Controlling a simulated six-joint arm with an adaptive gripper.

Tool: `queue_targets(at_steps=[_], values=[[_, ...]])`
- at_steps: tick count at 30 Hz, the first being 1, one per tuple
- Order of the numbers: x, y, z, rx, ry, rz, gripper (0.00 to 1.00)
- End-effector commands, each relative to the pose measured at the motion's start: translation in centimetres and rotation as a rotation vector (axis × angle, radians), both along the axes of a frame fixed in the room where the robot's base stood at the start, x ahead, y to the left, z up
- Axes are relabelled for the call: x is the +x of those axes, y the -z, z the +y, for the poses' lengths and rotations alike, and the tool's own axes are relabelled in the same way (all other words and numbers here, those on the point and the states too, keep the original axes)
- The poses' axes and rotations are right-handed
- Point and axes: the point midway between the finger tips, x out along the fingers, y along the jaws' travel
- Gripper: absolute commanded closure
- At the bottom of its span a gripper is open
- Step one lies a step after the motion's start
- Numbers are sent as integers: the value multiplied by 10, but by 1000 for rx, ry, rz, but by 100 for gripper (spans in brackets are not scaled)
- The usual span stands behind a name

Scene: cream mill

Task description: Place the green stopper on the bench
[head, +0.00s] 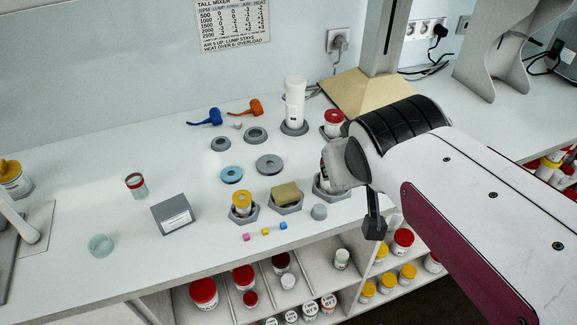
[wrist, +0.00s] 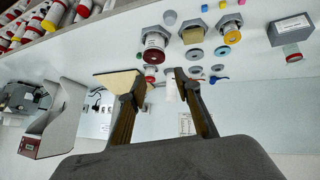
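In the head view my arm hides most of the gripper, which is far to the right of the pale green piece.
A grey box (head: 175,214) and red-topped jar (head: 136,186) stand on the left. Grey holders, a blue ring (head: 231,175), a grey disc (head: 269,164) and a yellow-topped jar (head: 241,203) crowd the middle. The white bottle (head: 295,101) stands behind. The bench's left middle is clear.

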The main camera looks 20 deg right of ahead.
Motion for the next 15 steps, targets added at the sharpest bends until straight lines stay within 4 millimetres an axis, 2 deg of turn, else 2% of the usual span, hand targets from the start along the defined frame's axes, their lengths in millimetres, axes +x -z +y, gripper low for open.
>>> queue_targets(at_steps=[3, 7, 12, 15], values=[[-34, 15, 32, 70, -39, 62, 67], [-65, 29, 59, 135, -83, 124, 67], [-89, 39, 80, 186, -121, 174, 67], [-95, 41, 84, 195, -129, 186, 67]])
